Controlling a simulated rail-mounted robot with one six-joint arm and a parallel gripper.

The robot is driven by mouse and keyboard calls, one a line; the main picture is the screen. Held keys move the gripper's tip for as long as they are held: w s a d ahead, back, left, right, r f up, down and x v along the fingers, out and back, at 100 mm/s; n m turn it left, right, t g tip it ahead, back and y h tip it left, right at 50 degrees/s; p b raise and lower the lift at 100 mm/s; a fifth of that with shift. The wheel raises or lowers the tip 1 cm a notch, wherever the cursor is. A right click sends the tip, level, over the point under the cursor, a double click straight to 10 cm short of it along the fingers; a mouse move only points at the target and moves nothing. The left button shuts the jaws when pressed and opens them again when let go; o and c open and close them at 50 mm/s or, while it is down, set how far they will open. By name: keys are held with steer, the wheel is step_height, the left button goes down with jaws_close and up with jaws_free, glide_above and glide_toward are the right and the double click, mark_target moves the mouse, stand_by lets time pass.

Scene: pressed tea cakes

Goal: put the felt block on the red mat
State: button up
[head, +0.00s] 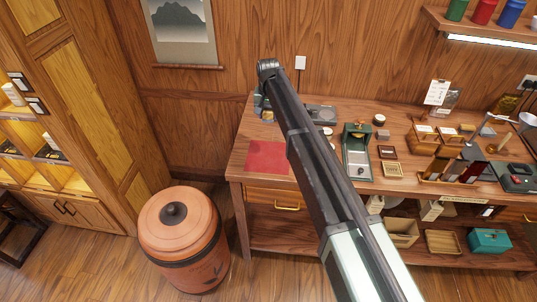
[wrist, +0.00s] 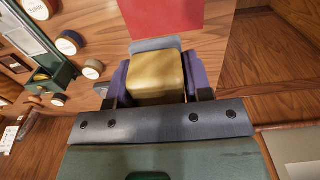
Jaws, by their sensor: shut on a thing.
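The felt block (wrist: 155,78) is a tan-yellow block with a grey-blue layer at its far end. My gripper (wrist: 158,84) is shut on it, with a purple pad on each side, in the wrist view. The red mat (wrist: 165,14) lies beyond the block at the top of that view, apart from it. In the head view the red mat (head: 266,157) lies flat and bare at the table's left front. My gripper (head: 265,107) shows there only in part, behind the mat near the table's back left; my arm hides much around it.
A terracotta jar (head: 182,238) stands on the floor left of the table. A green open box (head: 356,150), small tins (wrist: 69,43) and several tea trays and tools stand right of the mat. The table's left edge is close to my gripper.

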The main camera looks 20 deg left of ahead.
mark_target(269, 156)
step_height(269, 156, down, 21)
steer(key=b, duration=2)
steer(key=shift+r+b, duration=0.15)
steer(key=shift+b, duration=0.15)
steer(key=shift+r+p, duration=0.3)
steer(key=shift+r, duration=0.05)
steer(key=shift+f, duration=0.2)
steer(key=o, duration=0.9)
steer(key=shift+c, duration=0.2)
steer(key=shift+r, duration=0.1)
step_height(269, 156, up, 12)
steer(key=p, duration=1.2)
steer(key=shift+r, duration=0.15)
